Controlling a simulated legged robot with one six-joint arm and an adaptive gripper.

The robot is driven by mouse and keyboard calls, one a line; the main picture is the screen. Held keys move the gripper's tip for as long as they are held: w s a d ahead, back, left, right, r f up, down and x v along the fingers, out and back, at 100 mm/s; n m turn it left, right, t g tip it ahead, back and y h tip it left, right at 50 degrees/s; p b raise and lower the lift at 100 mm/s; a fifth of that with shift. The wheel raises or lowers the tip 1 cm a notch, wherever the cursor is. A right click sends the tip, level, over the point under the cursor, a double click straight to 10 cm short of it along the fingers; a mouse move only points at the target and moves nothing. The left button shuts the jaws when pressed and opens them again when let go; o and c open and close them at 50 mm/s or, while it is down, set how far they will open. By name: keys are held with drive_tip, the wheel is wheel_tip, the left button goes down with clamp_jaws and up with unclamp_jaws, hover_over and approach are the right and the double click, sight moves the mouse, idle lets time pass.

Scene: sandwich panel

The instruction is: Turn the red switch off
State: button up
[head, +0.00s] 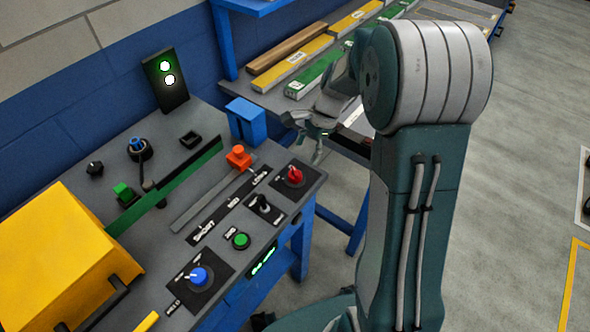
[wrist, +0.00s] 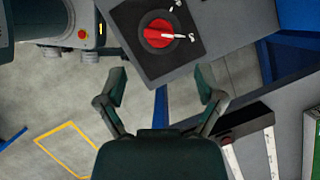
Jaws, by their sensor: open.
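The red switch (head: 294,175) is a rotary knob on a black square plate at the right corner of the grey panel top. In the wrist view the red switch (wrist: 159,33) shows ahead of the fingers, with a white mark on it pointing right. My gripper (head: 312,138) hangs above and beyond the panel's right edge in the head view, apart from the switch. In the wrist view my gripper (wrist: 160,84) has its two fingers spread wide with nothing between them.
The panel also bears a black switch (head: 264,203), a green button (head: 240,240), a blue knob (head: 199,276) and an orange block (head: 238,156). A yellow box (head: 62,262) stands at left. A shelf with long boxes (head: 290,63) lies behind. Floor at right is open.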

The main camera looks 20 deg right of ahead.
sight(296, 171)
drive_tip(key=x, duration=0.8)
drive_tip(key=c, duration=1.1)
